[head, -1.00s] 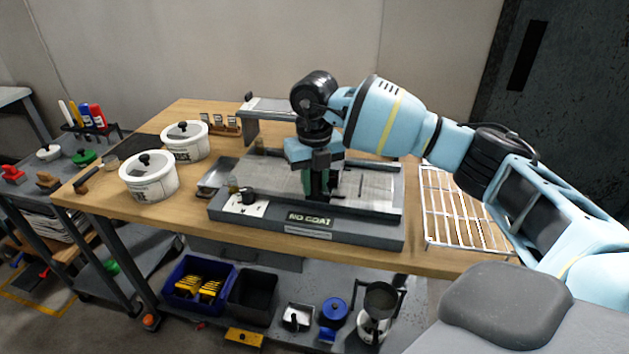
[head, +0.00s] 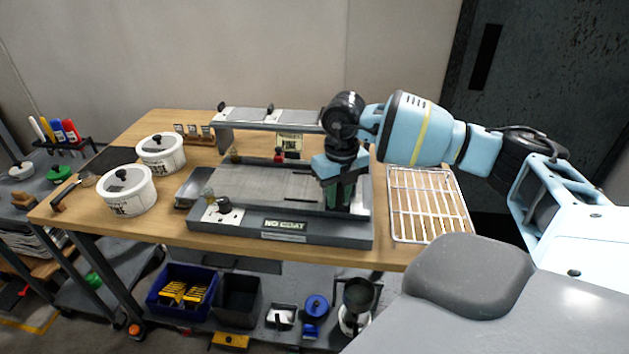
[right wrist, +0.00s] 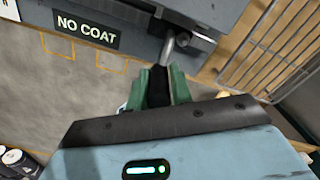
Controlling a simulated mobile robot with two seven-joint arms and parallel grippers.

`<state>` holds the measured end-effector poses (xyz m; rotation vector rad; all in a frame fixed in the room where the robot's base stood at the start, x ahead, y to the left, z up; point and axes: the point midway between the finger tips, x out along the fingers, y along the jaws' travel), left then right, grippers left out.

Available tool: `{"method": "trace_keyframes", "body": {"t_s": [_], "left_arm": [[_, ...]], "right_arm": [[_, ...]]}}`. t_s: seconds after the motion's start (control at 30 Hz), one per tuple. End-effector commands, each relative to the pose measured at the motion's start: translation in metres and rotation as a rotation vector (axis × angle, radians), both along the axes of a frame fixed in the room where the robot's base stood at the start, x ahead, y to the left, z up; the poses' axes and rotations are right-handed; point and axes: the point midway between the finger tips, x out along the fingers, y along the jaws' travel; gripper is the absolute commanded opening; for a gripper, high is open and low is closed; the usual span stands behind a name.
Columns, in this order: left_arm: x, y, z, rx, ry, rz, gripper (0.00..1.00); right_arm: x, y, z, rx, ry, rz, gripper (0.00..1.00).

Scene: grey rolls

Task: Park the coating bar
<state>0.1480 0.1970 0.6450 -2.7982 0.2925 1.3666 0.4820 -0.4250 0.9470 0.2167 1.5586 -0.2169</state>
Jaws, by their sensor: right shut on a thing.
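The coating machine (head: 205,241) is a low grey unit with a flat metal bed (head: 262,178) and a NO COAT label (head: 285,225) on its front. My right gripper (head: 340,203) is over the right end of the bed, pointing down. In the right wrist view its green fingers (right wrist: 158,88) are shut on a dark piece between them, which I take for part of the coating bar. A short silver rod end (right wrist: 168,46) shows just beyond the fingertips. The rest of the bar is hidden by the gripper and arm. My left gripper is out of view.
A white wire rack (head: 428,204) lies right of the machine, close to my right arm. Two white lidded pots (head: 128,200) stand on the wooden bench at left. A raised grey shelf (head: 268,118) stands behind the machine. Bins (head: 182,289) sit on the lower shelf.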

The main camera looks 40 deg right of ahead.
Motion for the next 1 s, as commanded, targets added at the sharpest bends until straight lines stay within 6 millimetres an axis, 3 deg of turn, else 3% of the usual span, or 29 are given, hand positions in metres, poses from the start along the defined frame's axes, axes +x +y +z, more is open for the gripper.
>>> {"method": "trace_keyframes", "body": {"t_s": [0.13,0.47,0.5,0.63,1.0], "left_arm": [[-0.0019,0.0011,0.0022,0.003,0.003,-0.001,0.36],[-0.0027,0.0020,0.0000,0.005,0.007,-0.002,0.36],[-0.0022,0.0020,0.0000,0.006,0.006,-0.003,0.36],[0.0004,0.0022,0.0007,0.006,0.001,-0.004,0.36],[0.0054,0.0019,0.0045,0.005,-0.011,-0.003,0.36]], "right_arm": [[-0.0137,-0.0093,-0.0006,0.003,0.006,0.003,0.00],[-0.0159,-0.0113,-0.0021,0.001,0.009,0.003,0.00],[-0.0160,-0.0114,-0.0022,0.001,0.009,0.003,0.24],[-0.0154,-0.0115,-0.0017,0.000,0.006,0.002,0.41],[-0.0140,-0.0113,0.0053,-0.001,0.001,0.001,0.41]]}}
